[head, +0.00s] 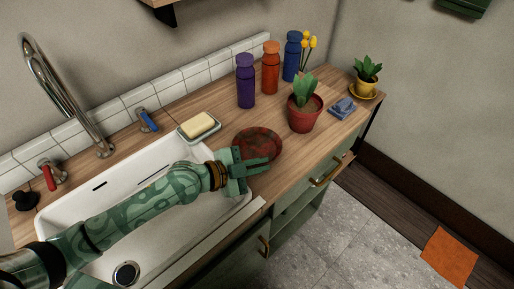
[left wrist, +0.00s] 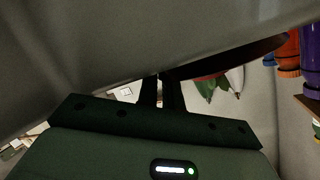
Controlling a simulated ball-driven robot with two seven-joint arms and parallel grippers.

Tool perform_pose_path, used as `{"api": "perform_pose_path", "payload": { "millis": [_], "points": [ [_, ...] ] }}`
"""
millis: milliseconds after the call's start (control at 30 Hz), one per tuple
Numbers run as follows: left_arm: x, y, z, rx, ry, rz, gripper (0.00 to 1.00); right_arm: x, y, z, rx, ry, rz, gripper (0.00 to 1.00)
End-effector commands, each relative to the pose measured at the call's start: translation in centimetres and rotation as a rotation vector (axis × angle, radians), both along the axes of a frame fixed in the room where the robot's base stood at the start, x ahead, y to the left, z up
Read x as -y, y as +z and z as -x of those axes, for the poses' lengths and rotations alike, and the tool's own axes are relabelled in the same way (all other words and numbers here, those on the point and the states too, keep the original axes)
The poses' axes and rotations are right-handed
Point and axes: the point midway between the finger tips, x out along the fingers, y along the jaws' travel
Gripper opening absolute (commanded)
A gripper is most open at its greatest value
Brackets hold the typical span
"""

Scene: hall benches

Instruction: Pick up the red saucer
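The red saucer (head: 258,139) is a round, mottled dark-red dish. It lies on the wooden counter just right of the sink. My left gripper (head: 269,163) is at the saucer's near edge, overlapping it in the head view. Its two fingers look slightly apart, with a narrow gap also showing in the left wrist view (left wrist: 164,92). I see nothing clearly held between them; whether they touch the rim is unclear. A dark, thin edge (left wrist: 245,56), probably the saucer's, shows just beyond the fingers there. My right gripper is not in view.
A potted plant in a red pot (head: 303,116) stands right of the saucer. Purple (head: 245,82), orange (head: 270,68) and blue (head: 291,57) bottles stand behind. A soap dish (head: 214,132) is at the back left. The white sink (head: 90,208) lies under my left arm.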

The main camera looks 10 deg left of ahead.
Motion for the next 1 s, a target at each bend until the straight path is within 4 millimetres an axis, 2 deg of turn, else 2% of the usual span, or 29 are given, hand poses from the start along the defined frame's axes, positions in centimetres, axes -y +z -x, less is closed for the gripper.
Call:
{"api": "perform_pose_path", "payload": {
  "millis": [33, 67, 433, 567, 767, 1000],
  "points": [
    [0.0, 0.0, 0.0, 0.0, 0.0, 0.0, 0.05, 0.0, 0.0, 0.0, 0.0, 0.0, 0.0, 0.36],
    [0.0, 0.0, 0.0, 0.0, 0.0, 0.0, 0.0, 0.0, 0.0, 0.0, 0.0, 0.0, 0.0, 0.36],
    [0.0, 0.1, 0.0, 0.001, 0.0, 0.001, 0.0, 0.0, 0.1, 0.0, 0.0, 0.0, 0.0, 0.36],
    [0.0, 0.9, 0.0, 0.004, -0.001, 0.0, 0.0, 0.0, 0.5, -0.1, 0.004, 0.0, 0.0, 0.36],
    [0.1, 4.0, 0.2, 0.006, -0.002, 0.001, 0.0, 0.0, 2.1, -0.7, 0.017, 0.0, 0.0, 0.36],
    [2.2, 8.5, 3.2, 0.006, -0.002, 0.004, 0.0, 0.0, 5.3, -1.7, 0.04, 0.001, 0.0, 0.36]
  ]
}}
